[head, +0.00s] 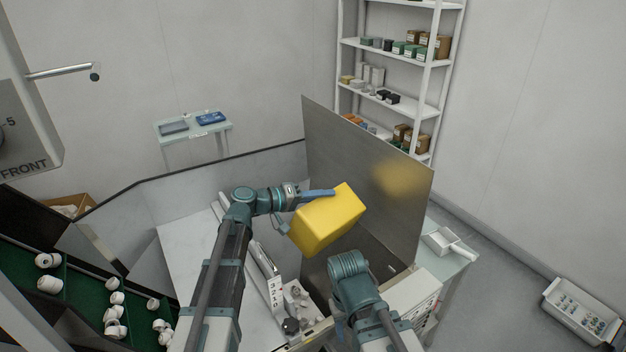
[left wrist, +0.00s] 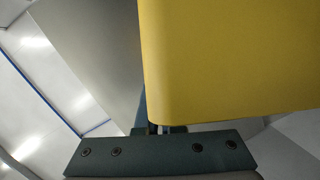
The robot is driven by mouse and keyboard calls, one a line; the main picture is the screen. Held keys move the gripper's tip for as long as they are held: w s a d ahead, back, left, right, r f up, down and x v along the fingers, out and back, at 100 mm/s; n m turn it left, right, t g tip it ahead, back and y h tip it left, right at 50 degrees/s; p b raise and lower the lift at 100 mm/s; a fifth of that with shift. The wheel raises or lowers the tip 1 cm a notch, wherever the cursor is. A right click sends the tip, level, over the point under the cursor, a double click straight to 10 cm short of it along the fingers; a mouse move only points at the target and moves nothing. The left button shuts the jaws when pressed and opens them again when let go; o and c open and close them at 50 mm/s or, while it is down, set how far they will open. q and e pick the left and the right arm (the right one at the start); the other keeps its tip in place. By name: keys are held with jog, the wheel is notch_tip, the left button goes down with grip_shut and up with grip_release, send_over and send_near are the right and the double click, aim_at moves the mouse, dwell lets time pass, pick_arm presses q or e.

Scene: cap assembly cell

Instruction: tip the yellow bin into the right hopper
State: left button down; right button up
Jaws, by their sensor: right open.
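The yellow bin (head: 330,220) is held up, tilted, in front of the tall grey metal panel of the right hopper (head: 405,195). Its open mouth and any contents are hidden. My left gripper (head: 305,213) is shut on the bin, with one blue finger along its top edge and the other at its left side. In the left wrist view the yellow bin wall (left wrist: 235,60) fills the upper right, close to the gripper bar. My right gripper (head: 350,275) is lower, below the bin and in front of the hopper; its fingertips are hard to make out.
A green conveyor (head: 85,300) with several white caps is at the lower left. A small machine (head: 292,300) stands between my arms. A side table with a white scoop (head: 448,243) is right of the hopper. Shelves (head: 390,90) and a blue-tray table (head: 190,130) stand behind.

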aim_at(349, 213)
pick_arm(q)
jog(key=s+d+m+p, duration=0.1)
jog(key=s+d+r+m+y, duration=0.1)
jog(key=s, duration=0.1)
jog(key=shift+d+m+p, duration=0.3)
jog(key=shift+p, duration=0.05)
jog(key=s+d+f+m+y, duration=0.1)
jog(key=m, duration=0.1)
jog(key=s+d+f+m+t+y, duration=0.1)
jog(key=shift+d+m+y, duration=0.15)
jog(key=shift+m+y, duration=0.15)
jog(key=shift+m, duration=0.1)
jog(key=f+m+t, duration=0.1)
jog(key=m+y+b, duration=0.1)
jog(key=shift+s+d+f+m+t+y, duration=0.15)
jog(key=shift+d+f+m+t+y, duration=0.15)
jog(key=shift+d+f+m+t, duration=0.1)
jog(key=shift+r, duration=0.1)
pick_arm(e)
notch_tip(349, 213, up, 2)
jog(key=shift+r, duration=0.1)
pick_arm(q)
jog(key=shift+a+r, duration=0.1)
jog(key=shift+a, duration=0.1)
pick_arm(e)
jog(key=shift+w, duration=0.1)
